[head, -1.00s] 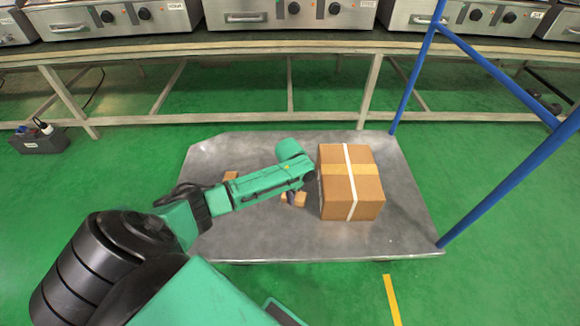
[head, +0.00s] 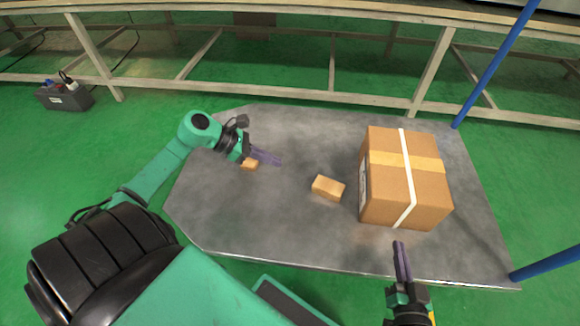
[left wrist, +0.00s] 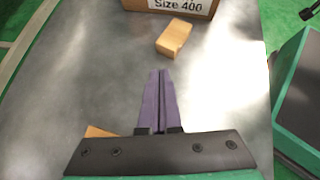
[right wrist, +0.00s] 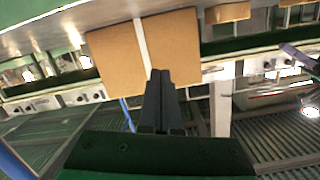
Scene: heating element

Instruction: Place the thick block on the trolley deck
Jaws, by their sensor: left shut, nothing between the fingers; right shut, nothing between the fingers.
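Two small wooden blocks lie on the grey trolley deck (head: 240,228). One block (head: 328,188) lies in the middle, left of the carton, and shows in the left wrist view (left wrist: 173,37). It looks the larger. The other block (head: 249,164) lies further left, partly hidden by my left gripper, and shows in the left wrist view (left wrist: 98,132). My left gripper (head: 279,160) is shut and empty, its purple fingers pointing right, apart from the middle block. My right gripper (head: 398,245) is shut and empty at the deck's front edge, before the carton.
A large taped carton (head: 385,200) stands on the deck's right side. Blue trolley posts (head: 490,72) rise at the right corners. A long workbench (head: 285,92) runs behind. A dark toolbox (head: 64,97) sits on the green floor at left. The deck's front left is bare.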

